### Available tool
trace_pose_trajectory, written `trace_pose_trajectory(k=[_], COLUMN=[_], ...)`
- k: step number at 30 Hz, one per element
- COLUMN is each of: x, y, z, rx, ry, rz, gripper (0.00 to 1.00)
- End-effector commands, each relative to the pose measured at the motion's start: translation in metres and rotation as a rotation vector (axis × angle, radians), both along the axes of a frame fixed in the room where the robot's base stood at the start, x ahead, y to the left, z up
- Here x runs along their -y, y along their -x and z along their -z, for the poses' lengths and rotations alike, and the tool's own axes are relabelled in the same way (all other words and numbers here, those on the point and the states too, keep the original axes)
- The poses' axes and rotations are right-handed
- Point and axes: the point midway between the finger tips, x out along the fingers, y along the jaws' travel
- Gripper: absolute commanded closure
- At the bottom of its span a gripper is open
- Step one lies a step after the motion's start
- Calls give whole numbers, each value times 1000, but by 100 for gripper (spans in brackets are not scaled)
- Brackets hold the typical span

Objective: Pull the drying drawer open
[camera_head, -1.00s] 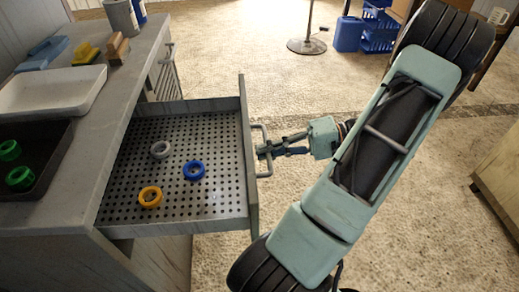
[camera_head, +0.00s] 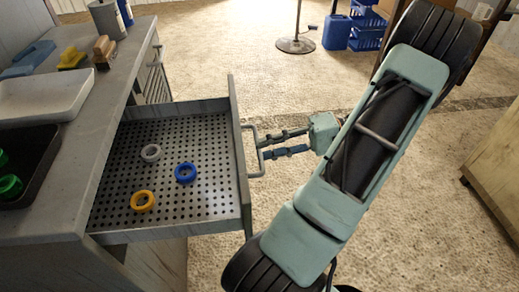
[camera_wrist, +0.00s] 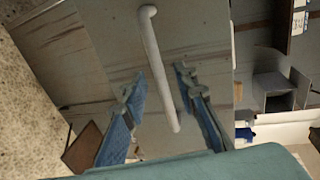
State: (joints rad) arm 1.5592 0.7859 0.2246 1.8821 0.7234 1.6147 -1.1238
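The drying drawer (camera_head: 207,146) stands pulled out from the grey cabinet, its perforated floor open to view. On the floor lie a grey ring (camera_head: 150,153), a blue ring (camera_head: 185,173) and a yellow ring (camera_head: 142,201). Its front carries a pale bar handle (camera_head: 259,160). My gripper (camera_head: 268,147) is at the handle from the right, fingers spread apart. In the wrist view the handle bar (camera_wrist: 158,65) runs between the two open blue fingers of my gripper (camera_wrist: 154,82), with a gap on each side. The drawer front (camera_wrist: 100,45) is behind it.
The counter (camera_head: 98,130) at left holds a white tray (camera_head: 70,100), a black tray (camera_head: 57,150) with green rings, and several small items. A stand base (camera_head: 296,45) and blue crates (camera_head: 368,35) are at the back.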

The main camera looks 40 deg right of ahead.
Motion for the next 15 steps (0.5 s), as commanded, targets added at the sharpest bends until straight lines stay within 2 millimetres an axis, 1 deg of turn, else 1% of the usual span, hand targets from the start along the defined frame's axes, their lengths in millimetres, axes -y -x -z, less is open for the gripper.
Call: trace_pose_trajectory(k=[1,3,9,12,15], x=[10,23,55,65,71], y=[6,15,39,47,52], z=[-1,-5,-13,-16,-18], rx=[1,1,1,1,0], ry=[3,4,2,2,2], rz=[4,4,3,2,1], gripper=[73,73,73,73,73])
